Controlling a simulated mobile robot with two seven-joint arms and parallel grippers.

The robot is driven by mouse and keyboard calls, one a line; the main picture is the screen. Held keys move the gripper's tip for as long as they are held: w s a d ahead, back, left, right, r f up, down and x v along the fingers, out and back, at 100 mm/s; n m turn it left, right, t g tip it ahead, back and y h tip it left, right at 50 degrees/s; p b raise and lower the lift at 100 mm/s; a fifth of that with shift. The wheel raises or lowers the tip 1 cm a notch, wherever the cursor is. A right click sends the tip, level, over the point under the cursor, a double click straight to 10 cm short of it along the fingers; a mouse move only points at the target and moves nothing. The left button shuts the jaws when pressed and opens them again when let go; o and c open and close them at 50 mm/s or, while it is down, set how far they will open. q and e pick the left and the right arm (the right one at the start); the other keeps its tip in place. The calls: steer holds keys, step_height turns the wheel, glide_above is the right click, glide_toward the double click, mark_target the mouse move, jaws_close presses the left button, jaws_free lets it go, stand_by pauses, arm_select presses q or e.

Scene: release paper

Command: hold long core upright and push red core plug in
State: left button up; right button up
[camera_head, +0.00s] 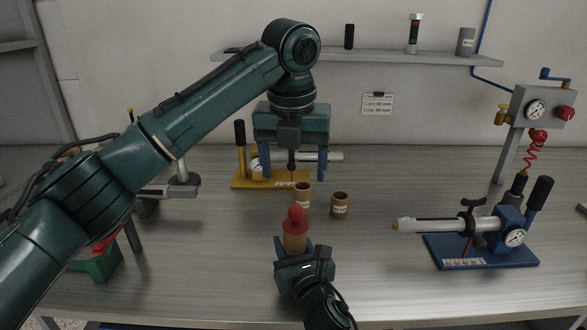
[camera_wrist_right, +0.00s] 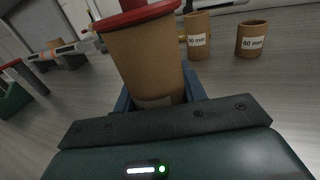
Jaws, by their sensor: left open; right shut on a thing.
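My right gripper (camera_head: 294,246) is shut on a brown cardboard core (camera_head: 295,241), the long core, at the front middle of the table. The core stands roughly upright between the fingers and looks tilted in the right wrist view (camera_wrist_right: 146,60). The red core plug (camera_head: 296,222) sits on the core's top end, its flange at the rim and its knob upward. The flange also shows in the right wrist view (camera_wrist_right: 138,17); how deep the plug sits is hidden. My left gripper (camera_head: 291,172) is open and empty, pointing down behind and above the plug.
Two short cores, one labelled 90 mm (camera_wrist_right: 198,38) and one 60 mm (camera_wrist_right: 252,38), stand behind the held core. A yellow-based tool (camera_head: 240,182) lies behind my left gripper. A blue-based gauge tool (camera_head: 480,258) stands right; a green-based device (camera_head: 95,265) left.

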steer(key=o, duration=1.1)
steer(key=shift+s, duration=0.1)
